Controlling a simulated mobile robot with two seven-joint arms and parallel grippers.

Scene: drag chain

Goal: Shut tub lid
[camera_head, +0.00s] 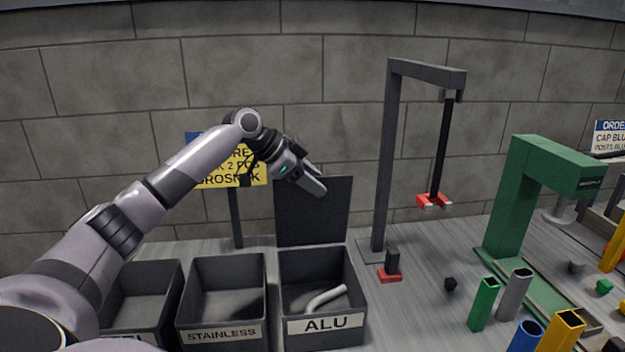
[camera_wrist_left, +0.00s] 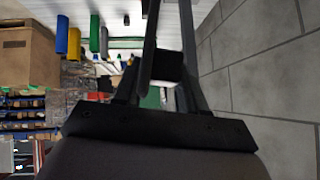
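The tub marked ALU (camera_head: 324,325) is a dark open box on the table, with a pale bent tube (camera_head: 326,298) lying inside. Its dark flat lid (camera_head: 322,222) stands upright at the tub's back edge, so the tub is open. My right gripper is not in view.
A tub marked STAINLESS (camera_head: 222,335) and another dark tub (camera_head: 140,300) stand to the left. A yellow sign (camera_head: 240,172) is behind my left arm. A grey gantry (camera_head: 384,150) with a red-ended hanging piece stands right of the lid. Coloured posts and a green press (camera_head: 512,200) are farther right.

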